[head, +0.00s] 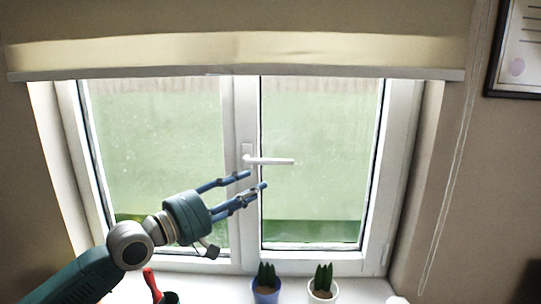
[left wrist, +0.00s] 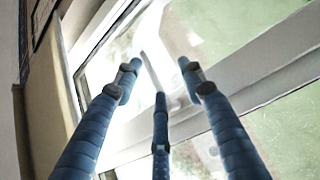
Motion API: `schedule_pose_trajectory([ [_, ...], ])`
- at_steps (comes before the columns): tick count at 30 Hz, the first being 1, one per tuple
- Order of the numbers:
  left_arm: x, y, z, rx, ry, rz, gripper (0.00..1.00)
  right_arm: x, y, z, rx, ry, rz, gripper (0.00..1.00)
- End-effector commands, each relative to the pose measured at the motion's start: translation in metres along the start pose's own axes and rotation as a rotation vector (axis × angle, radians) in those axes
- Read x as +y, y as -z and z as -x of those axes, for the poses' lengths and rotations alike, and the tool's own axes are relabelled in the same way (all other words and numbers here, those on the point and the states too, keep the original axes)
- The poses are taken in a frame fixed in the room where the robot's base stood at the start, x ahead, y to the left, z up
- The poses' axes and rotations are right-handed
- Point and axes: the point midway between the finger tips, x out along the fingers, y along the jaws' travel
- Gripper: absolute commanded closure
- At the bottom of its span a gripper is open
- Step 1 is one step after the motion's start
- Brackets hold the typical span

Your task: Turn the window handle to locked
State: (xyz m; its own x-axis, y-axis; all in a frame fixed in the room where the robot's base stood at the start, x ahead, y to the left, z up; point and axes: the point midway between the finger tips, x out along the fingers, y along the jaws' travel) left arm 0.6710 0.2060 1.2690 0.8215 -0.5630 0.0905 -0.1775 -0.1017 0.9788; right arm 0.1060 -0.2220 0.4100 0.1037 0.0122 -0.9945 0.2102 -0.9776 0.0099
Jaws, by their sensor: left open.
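The white window handle (head: 270,161) sits on the middle upright of the window frame. Its lever lies horizontal, pointing right. My left gripper (head: 256,180) has blue fingers, spread open and empty, and shows just below the lever near its pivot in the head view. I cannot tell how far it is from the handle in depth. In the left wrist view the three fingers (left wrist: 158,76) are apart, and a pale thin bar (left wrist: 150,68), which looks like the lever, shows beyond and between their tips. My right gripper is not in view.
A blind (head: 230,48) hangs across the window top, with its cord (head: 459,150) at the right. On the sill stand a blue plant pot (head: 266,293), a white plant pot (head: 322,293) and a red-handled tool (head: 151,284). A framed picture (head: 518,45) hangs at the right.

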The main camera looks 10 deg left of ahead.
Motion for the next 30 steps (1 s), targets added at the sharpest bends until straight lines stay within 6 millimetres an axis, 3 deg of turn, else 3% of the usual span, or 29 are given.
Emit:
schedule_pose_trajectory([
  [2, 0.017, 0.01, 0.0, 0.01, -0.029, 0.033, 0.6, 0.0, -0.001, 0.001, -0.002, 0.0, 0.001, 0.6],
  [5, 0.026, 0.015, -0.005, 0.015, -0.045, 0.055, 0.6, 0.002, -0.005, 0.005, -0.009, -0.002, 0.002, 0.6],
  [13, 0.032, 0.015, -0.052, 0.014, -0.046, 0.055, 0.6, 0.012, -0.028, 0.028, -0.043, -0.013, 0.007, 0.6],
  [21, 0.029, 0.015, -0.095, 0.015, -0.043, 0.052, 0.6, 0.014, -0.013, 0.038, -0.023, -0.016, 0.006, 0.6],
  [30, 0.027, 0.015, -0.106, 0.014, -0.041, 0.05, 0.6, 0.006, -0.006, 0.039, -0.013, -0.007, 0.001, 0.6],
])
